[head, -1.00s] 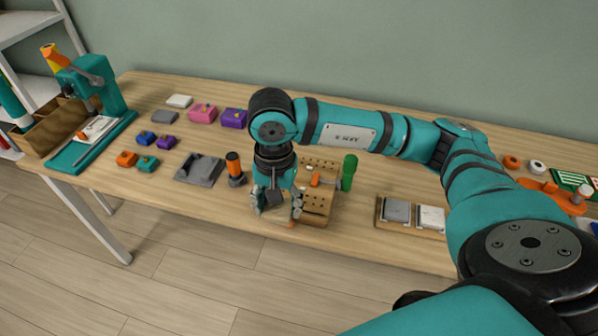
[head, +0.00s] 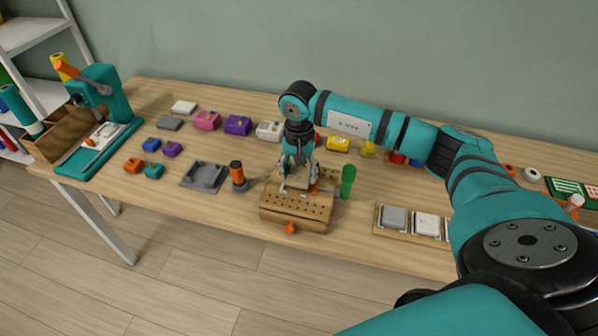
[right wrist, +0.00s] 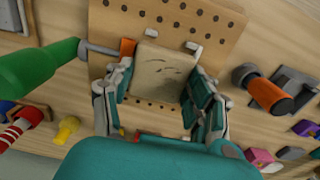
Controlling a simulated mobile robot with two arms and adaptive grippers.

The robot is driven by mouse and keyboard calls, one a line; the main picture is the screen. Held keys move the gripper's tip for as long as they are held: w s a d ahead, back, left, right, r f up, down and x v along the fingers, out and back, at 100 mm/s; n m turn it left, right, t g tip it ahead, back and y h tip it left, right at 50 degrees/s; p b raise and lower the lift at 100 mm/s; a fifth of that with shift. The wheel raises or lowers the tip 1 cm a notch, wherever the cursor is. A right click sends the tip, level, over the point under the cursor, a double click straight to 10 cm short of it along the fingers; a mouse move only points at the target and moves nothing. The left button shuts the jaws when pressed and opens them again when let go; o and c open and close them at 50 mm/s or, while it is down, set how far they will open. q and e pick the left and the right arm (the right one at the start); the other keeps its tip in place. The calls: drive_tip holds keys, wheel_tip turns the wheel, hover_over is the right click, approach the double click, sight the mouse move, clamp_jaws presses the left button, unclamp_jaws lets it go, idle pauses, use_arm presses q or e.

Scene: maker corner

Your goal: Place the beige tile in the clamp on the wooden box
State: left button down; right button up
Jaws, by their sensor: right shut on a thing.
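My right gripper (head: 300,187) is over the wooden box (head: 283,212), which has a top full of small holes. In the right wrist view the gripper (right wrist: 163,92) is shut on the beige tile (right wrist: 163,72), with a finger on either side. The tile is close over the holed top (right wrist: 222,25); I cannot tell whether it touches it. The clamp's orange jaw (right wrist: 127,47) is right beside the tile's edge, with a grey rod (right wrist: 100,49) behind it. Two pale pegs (right wrist: 193,46) stand at the tile's far edge. My left gripper is out of view.
A green handle (head: 347,181) stands right of the box. An orange-topped tool (head: 238,175) and a grey fixture (head: 204,176) stand left. A wooden tray with pale tiles (head: 410,234) is at right. Coloured blocks line the back.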

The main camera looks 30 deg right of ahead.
drive_tip(key=shift+f, duration=0.5)
drive_tip(key=shift+f+b, duration=0.55)
drive_tip(key=shift+b, duration=0.05)
drive_tip(key=shift+s, duration=0.1)
drive_tip(key=o, duration=1.2)
drive_tip(key=shift+f, duration=0.15)
drive_tip(key=shift+o, duration=0.2)
